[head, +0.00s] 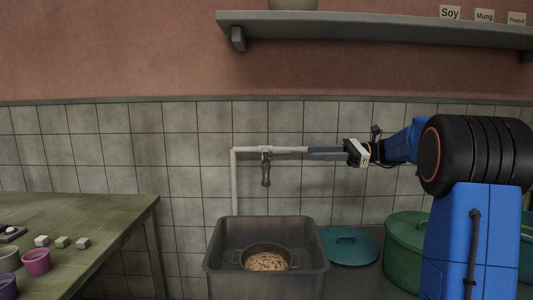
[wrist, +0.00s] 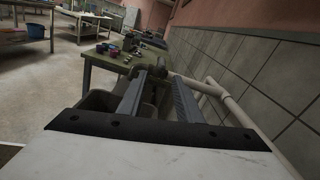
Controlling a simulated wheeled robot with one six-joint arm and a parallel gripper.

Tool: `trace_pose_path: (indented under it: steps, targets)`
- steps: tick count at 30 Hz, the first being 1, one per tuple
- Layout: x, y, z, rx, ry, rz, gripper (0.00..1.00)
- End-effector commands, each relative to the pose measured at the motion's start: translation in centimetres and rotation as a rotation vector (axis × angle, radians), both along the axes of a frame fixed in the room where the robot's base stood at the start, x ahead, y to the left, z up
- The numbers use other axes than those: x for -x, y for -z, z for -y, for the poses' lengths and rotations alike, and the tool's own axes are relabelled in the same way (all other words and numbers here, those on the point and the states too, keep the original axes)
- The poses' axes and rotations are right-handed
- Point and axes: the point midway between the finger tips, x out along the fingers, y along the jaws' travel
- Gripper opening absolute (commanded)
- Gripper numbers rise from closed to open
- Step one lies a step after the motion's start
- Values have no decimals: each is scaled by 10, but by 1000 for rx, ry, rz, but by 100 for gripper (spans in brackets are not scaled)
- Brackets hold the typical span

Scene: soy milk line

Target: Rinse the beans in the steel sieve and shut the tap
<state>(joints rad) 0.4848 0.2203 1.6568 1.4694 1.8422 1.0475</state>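The steel sieve (head: 267,247) sits inside the grey basin with pale beans (head: 265,262) in it. Above it the tap (head: 266,170) hangs from a white pipe (head: 235,185) on the tiled wall. I see no water stream below the spout. My gripper (head: 310,153) is level with the tap, to its right, pointing left along the wall. In the wrist view its two fingers (wrist: 158,82) are apart with a gap between them, and the tap (wrist: 158,69) shows beyond the tips. The gripper looks empty. The sieve is hidden in the wrist view.
The grey basin (head: 310,262) stands below the tap. A teal lid (head: 350,245) and a green pot (head: 403,262) stand to its right. A green table (head: 110,212) with cups and small blocks is at left. A shelf (head: 370,28) runs above.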

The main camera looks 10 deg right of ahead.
Motion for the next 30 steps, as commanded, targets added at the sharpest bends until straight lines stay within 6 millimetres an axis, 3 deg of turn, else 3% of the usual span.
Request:
trace_pose_path:
  steps: [4,8,30]
  targets:
    - [-4,-2,0,-16,0,-3,32]
    - [-6,-2,-14,-16,-2,-3,32]
    - [-30,-2,-139,-13,-3,-2,32]
